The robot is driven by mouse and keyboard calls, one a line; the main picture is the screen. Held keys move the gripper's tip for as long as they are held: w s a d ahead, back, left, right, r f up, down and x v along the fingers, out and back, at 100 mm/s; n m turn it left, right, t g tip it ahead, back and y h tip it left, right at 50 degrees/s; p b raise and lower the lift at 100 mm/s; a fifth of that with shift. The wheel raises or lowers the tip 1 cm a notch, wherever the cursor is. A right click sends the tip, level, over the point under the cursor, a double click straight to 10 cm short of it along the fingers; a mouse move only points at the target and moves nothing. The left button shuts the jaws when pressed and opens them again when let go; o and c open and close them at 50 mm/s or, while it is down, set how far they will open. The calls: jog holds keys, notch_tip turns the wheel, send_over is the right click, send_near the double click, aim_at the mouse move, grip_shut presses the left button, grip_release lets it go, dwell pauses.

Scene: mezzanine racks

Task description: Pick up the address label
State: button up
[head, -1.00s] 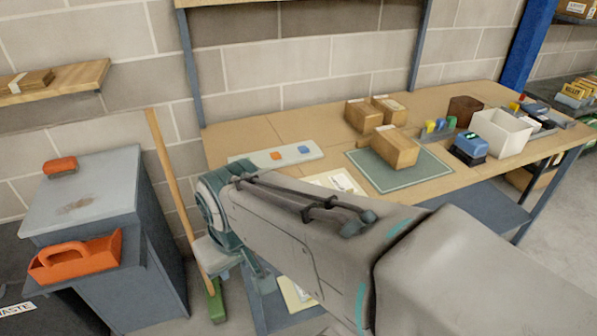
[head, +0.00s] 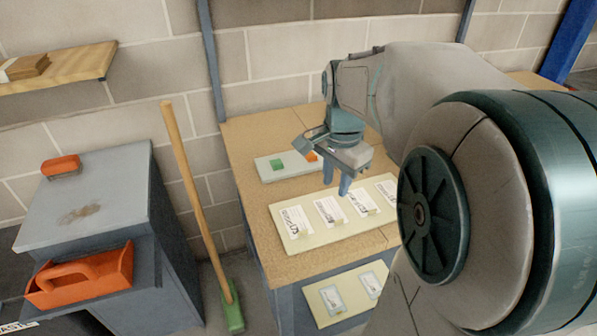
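Several white printed labels lie in a row on a cream board (head: 312,237) on the wooden bench. They include a left label (head: 295,221), a second label (head: 328,210) and a third label (head: 362,203); their print is too small to read, so I cannot tell which is the address label. My gripper (head: 337,180) points down above the back edge of the board, near the second and third labels. Its two fingers stand apart with nothing visible between them. My arm hides the right part of the bench.
A pale strip (head: 268,177) with a green block (head: 277,164) and an orange block (head: 311,156) lies behind the board. A lower board (head: 318,318) holds more cards. A broom (head: 190,190) leans left of the bench, beside a grey cabinet (head: 110,180) with an orange tote (head: 85,277).

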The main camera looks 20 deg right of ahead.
jog(key=w+d+f+m, duration=0.2)
jog(key=d+m, duration=0.1)
jog(key=m, duration=0.1)
send_near(337, 225)
jog(key=shift+g, duration=0.3)
jog(key=f, duration=0.6)
jog(key=shift+w+d+f+b, duration=0.1)
jog(key=shift+w+f+b, duration=0.2)
jog(key=shift+f+b, duration=0.1)
jog(key=shift+r, duration=0.1)
grip_shut()
